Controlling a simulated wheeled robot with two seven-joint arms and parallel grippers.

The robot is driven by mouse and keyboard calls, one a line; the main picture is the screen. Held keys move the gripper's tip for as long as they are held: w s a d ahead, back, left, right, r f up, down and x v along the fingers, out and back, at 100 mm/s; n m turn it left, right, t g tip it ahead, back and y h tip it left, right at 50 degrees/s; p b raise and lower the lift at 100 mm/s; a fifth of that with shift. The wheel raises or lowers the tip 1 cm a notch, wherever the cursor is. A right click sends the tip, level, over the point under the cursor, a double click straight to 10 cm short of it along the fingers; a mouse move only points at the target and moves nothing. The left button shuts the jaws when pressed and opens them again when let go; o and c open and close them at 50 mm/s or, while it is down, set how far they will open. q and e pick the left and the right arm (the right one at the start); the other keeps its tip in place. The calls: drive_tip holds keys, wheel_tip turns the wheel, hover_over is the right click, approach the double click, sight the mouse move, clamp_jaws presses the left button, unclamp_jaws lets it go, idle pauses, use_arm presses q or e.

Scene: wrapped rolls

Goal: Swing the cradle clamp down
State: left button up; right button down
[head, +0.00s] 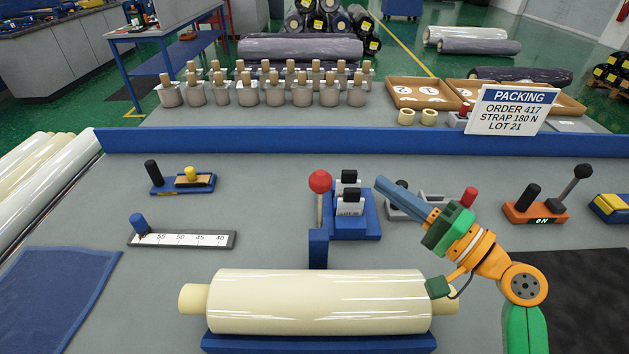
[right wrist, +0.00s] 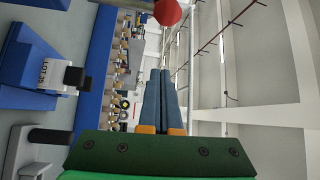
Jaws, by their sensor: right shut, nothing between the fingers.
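The cream wrapped roll (head: 320,302) lies in the blue cradle (head: 320,344) at the front of the bench. Behind the roll stands the cradle clamp: a blue post (head: 318,250) and an upright lever with a red ball knob (head: 320,181). The knob also shows at the top of the right wrist view (right wrist: 167,12). My right gripper (head: 381,184) is shut and empty, its blue fingers pointing left toward the knob, apart from it. The shut fingers also show in the right wrist view (right wrist: 160,75). My left gripper is not in view.
A blue dispenser (head: 351,221) with white labels stands just right of the knob. A grey fixture (head: 432,203) is partly hidden behind my gripper. An orange switch box (head: 535,207) stands at right, a ruler (head: 182,239) at left. Bench left of the lever is mostly clear.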

sight(320, 203)
use_arm(q)
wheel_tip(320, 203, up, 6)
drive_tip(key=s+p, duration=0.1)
drive_tip(key=p, duration=0.5)
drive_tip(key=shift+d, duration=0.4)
use_arm(e)
drive_tip(key=w+a, duration=0.2)
drive_tip(key=a, duration=0.5)
drive_tip(key=shift+w+a+r, duration=0.15)
drive_tip(key=shift+a+r, duration=0.25)
drive_tip(key=shift+r, duration=0.05)
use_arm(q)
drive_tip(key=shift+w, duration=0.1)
use_arm(e)
drive_tip(key=shift+w+f, duration=0.1)
